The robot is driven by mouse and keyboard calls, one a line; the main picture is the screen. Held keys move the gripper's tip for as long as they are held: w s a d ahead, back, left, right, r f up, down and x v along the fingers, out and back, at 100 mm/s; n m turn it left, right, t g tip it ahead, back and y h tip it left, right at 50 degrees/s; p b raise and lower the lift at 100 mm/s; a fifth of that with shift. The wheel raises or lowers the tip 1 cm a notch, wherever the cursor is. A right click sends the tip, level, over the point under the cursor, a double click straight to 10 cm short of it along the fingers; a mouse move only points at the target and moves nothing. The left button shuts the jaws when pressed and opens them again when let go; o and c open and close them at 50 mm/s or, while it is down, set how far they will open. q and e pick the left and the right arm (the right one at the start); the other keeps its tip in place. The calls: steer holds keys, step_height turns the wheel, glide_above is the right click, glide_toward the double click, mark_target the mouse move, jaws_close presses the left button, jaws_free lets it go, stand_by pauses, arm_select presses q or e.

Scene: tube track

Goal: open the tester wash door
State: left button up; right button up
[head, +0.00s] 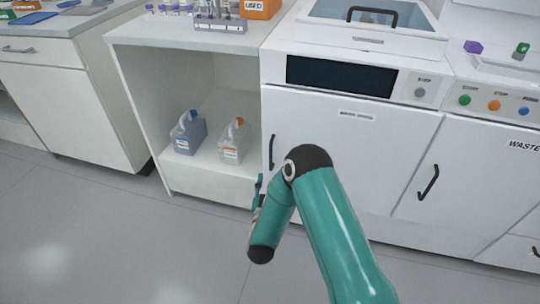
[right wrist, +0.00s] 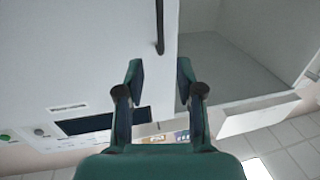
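My right gripper (head: 257,192) is at the lower left of the door, partly hidden by my arm. In the right wrist view the gripper (right wrist: 160,73) is open and empty, and the handle (right wrist: 160,27) lies ahead, in line with the gap between the fingertips and apart from them. My left gripper is out of view.
Left of the door is an open cubby (head: 148,88) holding a grey-blue jug (head: 188,132) and a white jug (head: 231,142). Right is the waste cabinet (head: 480,165) with its own handle (head: 428,183). Grey floor (head: 110,240) in front at left is clear.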

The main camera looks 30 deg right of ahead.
mark_target(271, 153)
steer(key=b+x, duration=0.1)
steer(key=x, duration=1.2)
steer(key=shift+w+d+f+b, duration=0.1)
steer(key=shift+w+d+b, duration=0.05)
steer(key=shift+b, duration=0.15)
jaws_close()
